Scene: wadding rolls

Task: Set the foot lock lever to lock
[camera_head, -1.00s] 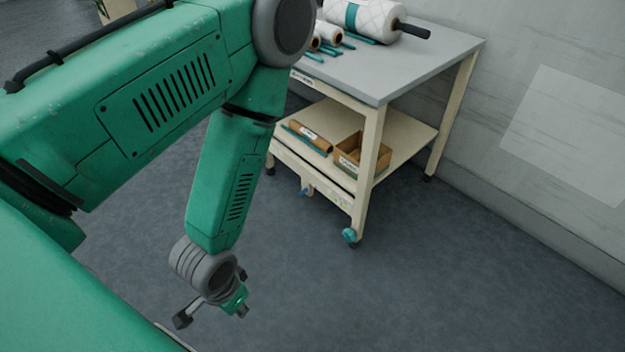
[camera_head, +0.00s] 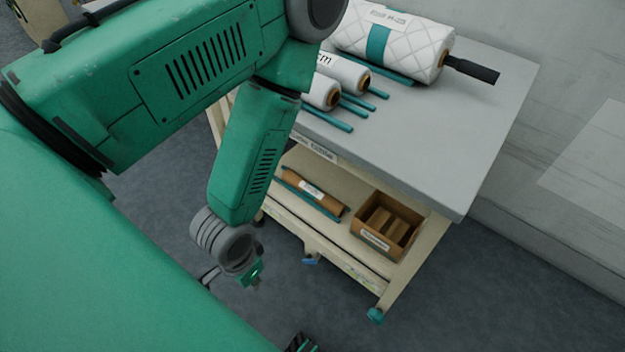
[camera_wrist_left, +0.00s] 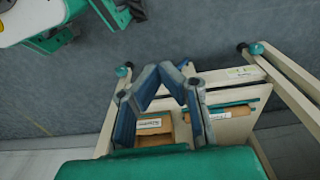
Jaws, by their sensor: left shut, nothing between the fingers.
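The foot lock lever appears to be the small blue lever (camera_head: 311,260) under the front edge of the trolley's lower shelf. My left gripper (camera_wrist_left: 160,70) is shut and empty, its fingers showing over the trolley's lower shelf edge in the wrist view. My right gripper is not identifiable.
The trolley's grey top (camera_head: 440,150) carries white rolls (camera_head: 395,42) and teal rods. Its lower shelf holds a brown roll (camera_head: 312,192) and a cardboard box (camera_head: 385,226). A teal caster (camera_head: 375,316) is at the front leg. Floor is free in front; a wall stands behind.

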